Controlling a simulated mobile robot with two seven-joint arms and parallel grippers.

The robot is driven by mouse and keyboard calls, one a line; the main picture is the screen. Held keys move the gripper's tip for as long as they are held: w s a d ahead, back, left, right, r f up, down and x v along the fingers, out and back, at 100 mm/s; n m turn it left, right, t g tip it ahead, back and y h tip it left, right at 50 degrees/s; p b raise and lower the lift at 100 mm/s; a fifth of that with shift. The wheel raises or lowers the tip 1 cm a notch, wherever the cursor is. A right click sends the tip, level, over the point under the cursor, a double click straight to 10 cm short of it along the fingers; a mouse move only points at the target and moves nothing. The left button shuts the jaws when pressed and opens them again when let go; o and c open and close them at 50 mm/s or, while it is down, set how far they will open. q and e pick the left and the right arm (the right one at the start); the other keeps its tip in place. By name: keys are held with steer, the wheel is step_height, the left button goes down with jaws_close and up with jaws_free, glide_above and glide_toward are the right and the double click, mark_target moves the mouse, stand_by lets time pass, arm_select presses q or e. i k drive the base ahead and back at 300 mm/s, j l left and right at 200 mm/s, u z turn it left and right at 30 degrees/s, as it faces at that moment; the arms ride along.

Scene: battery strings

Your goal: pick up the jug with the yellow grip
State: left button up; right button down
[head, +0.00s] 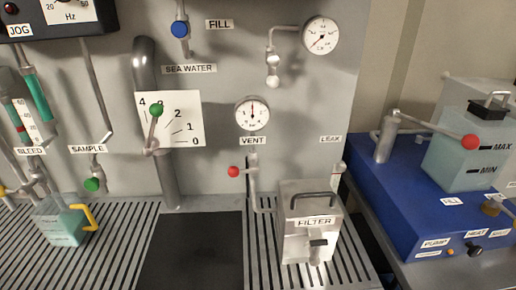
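The jug (60,227) stands on the slatted grate at the lower left, below the SAMPLE outlet and its green knob. It is a clear, squarish jug with pale green liquid in it. Its yellow grip (88,216) sticks out on its right side. Neither of my grippers shows in the head view.
A dark mat (192,250) lies on the grate (115,262) right of the jug. A metal FILTER box (309,240) stands further right. A SAMPLE pipe with a green knob (92,184) hangs close above the jug. A blue pump unit (415,200) stands at the right.

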mark_target(62, 218)
steer(key=u, duration=1.4)
steer(key=i+j+z, duration=0.1)
steer(key=z, duration=0.3)
steer(key=j+z, duration=0.3)
steer(key=z, duration=0.15)
steer(key=i+j+z, duration=0.1)
steer(key=j+z, duration=0.15)
steer(key=z, duration=0.15)
